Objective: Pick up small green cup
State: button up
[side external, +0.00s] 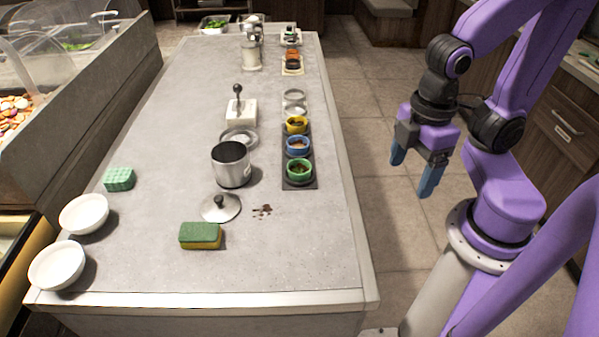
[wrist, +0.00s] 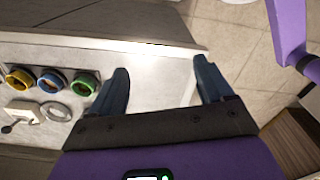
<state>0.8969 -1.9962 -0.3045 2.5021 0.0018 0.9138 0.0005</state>
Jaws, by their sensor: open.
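The small green cup (side external: 299,171) stands upright on the near end of a dark tray (side external: 301,185) along the counter's right side, with something green inside. It also shows in the wrist view (wrist: 84,83), left of my fingers. My gripper (side external: 411,176) has blue fingertips, is open and empty, and hangs to the right of the counter, over the floor, well apart from the cup. In the wrist view my gripper (wrist: 163,75) has its two fingers spread, with the counter's edge beyond them.
A blue cup (side external: 298,146) and a yellow cup (side external: 296,125) share the tray. A steel pot (side external: 231,164), lid (side external: 220,207), green-yellow sponge (side external: 200,236), green block (side external: 119,179) and white bowls (side external: 84,214) stand left.

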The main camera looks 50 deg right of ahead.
jog(key=shift+o, duration=0.3)
jog(key=shift+w, duration=0.1)
jog(key=n+h, duration=0.4)
jog(key=n, duration=0.4)
send_over(298, 164)
jog(key=s+a, duration=0.3)
jog(key=a, duration=0.4)
jog(key=shift+y, duration=0.3)
jog(key=x, duration=1.6)
jog(key=shift+w+d+f, duration=0.25)
jog(key=shift+d+f, duration=0.05)
jog(key=shift+d, duration=0.05)
jog(key=c, duration=1.1)
